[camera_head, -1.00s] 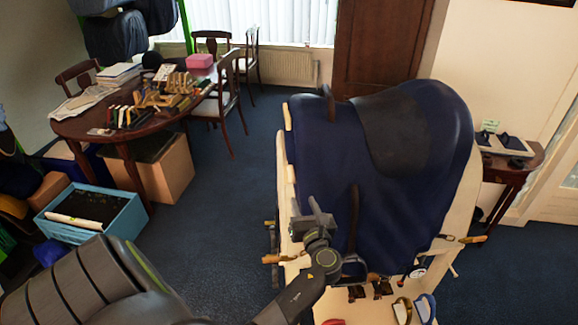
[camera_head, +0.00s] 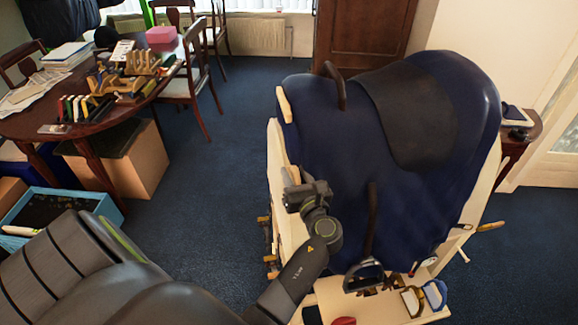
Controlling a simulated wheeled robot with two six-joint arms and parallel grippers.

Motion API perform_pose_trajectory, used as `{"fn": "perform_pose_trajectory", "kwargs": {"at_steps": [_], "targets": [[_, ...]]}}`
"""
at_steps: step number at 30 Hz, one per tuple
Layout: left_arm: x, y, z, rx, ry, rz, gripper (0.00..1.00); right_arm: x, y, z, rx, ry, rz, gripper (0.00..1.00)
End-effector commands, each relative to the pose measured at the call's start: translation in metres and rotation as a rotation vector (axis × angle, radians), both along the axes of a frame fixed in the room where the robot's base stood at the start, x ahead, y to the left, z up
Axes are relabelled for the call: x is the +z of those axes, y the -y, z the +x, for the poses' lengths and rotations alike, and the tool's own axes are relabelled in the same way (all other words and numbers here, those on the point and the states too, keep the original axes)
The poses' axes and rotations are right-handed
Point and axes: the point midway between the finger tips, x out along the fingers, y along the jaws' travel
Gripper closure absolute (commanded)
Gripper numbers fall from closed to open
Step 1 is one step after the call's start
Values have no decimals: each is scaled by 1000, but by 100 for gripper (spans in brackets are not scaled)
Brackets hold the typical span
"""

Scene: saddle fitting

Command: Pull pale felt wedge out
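Two pale pieces stick out along the left edge of the dark blue covered saddle stand (camera_head: 370,170). The upper pale piece (camera_head: 284,105) is near the far corner, and the lower pale piece (camera_head: 292,175) is beside my gripper. I cannot tell for sure which is the felt wedge. My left gripper (camera_head: 307,193) is at the left edge of the stand, just below the lower pale piece. Its fingers are seen from above, so their opening and any contact are unclear. My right gripper is not in view.
A dark saddle flap (camera_head: 407,115) lies over the blue cover. A stirrup (camera_head: 364,274) hangs near my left forearm. Brushes (camera_head: 412,300) and a red item (camera_head: 343,321) lie on the pale ledge below. The carpet (camera_head: 200,215) left of the stand is clear.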

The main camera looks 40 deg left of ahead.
Motion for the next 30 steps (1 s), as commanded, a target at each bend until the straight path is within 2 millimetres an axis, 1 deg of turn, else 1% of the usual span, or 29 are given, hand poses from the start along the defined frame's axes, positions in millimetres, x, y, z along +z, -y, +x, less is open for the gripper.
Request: {"fn": "perform_pose_trajectory", "kwargs": {"at_steps": [5, 10, 11, 19, 26, 30], "targets": [[0, 1, 0, 1, 0, 0, 62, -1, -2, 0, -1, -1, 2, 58], [0, 1, 0, 1, 0, 0, 62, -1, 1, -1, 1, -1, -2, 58], [0, 1, 0, 1, 0, 0, 64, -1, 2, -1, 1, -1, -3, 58], [0, 1, 0, 1, 0, 0, 99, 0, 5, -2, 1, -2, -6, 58], [0, 0, 0, 1, -1, 1, 100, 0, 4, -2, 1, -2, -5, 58], [0, -5, 11, 0, -1, 3, 100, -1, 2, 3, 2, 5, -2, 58]]}}
